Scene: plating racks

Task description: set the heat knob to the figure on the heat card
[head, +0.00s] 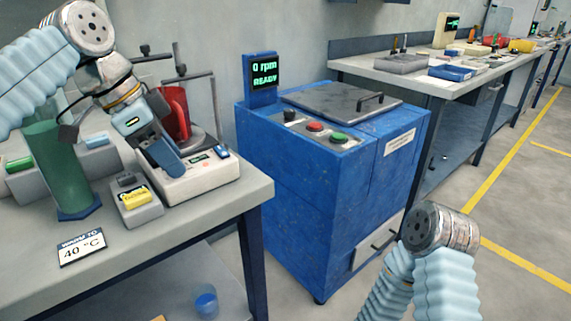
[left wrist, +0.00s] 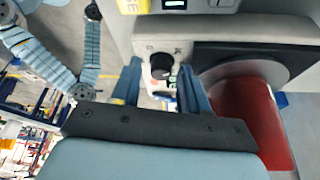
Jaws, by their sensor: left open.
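The heat card (head: 82,247) lies at the front of the left bench and reads "WARM TO 40 °C". The white hotplate (head: 205,183) stands behind it to the right, with a small display on its front; I cannot read the figure. A red vessel (head: 176,113) is at its back, also in the left wrist view (left wrist: 245,115). The black heat knob (left wrist: 161,66) shows in the left wrist view; my arm hides it in the head view. My left gripper (left wrist: 159,76) is open, its fingers either side of the knob; contact is unclear. My right gripper is out of view.
A green cylinder (head: 62,165) and a grey block with a yellow piece (head: 135,197) stand left of the hotplate. Stand rods rise behind it. A blue machine (head: 300,210), reading "0 rpm READY", stands right of the bench. Floor is clear at the right.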

